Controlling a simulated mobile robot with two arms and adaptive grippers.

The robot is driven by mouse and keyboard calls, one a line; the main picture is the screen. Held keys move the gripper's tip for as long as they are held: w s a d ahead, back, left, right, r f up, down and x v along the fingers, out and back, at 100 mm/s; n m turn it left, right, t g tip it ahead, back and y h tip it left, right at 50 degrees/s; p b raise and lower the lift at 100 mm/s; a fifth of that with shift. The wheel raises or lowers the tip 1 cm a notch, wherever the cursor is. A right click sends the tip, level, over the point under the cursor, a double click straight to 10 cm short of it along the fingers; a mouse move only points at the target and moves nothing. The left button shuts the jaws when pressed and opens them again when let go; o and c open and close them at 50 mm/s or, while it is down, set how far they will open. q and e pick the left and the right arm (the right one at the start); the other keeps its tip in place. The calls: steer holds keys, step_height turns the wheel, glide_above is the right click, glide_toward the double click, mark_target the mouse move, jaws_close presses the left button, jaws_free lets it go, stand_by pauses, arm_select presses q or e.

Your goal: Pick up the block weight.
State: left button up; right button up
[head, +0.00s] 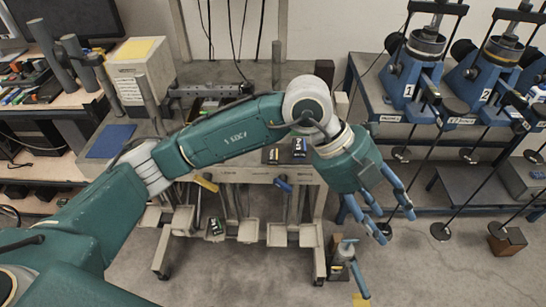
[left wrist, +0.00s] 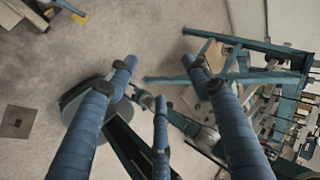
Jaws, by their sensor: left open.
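A brown block with a dark top (head: 507,240), which looks like the block weight, rests on the floor at the right of the head view, beside a slanting lever rod. My left gripper (head: 385,222) hangs over the floor, left of the block and well apart from it. Its blue fingers are spread and empty. They also show in the left wrist view (left wrist: 160,78). A brown square with a dark centre (left wrist: 18,121) lies at that view's left edge; I cannot tell whether it is the same block. My right gripper is not in view.
Blue lever frames marked 1 (head: 405,75) and 2 (head: 482,82) stand on a bench at the right, with rods and dark discs (head: 440,231) below. A wheeled cart (head: 262,174) stands behind my left arm. The front right floor has open room.

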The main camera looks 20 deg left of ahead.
arm_select(q)
steer(key=w+a+f+n+t+y, duration=0.2)
steer(key=w+a+y, duration=0.2)
steer(key=w+a, duration=0.3)
steer(key=n+t+y, duration=0.2)
steer(key=n+y, duration=0.2)
steer(key=y, duration=0.3)
glide_toward(273, 154)
steer(key=p+x, duration=0.4)
steer(key=x, duration=0.4)
steer(key=shift+a+f, duration=0.1)
steer(key=shift+f, duration=0.1)
steer(key=shift+w+f, duration=0.1)
steer(key=shift+f, duration=0.15)
steer(key=c, duration=1.2)
steer(key=shift+r, duration=0.1)
jaws_close()
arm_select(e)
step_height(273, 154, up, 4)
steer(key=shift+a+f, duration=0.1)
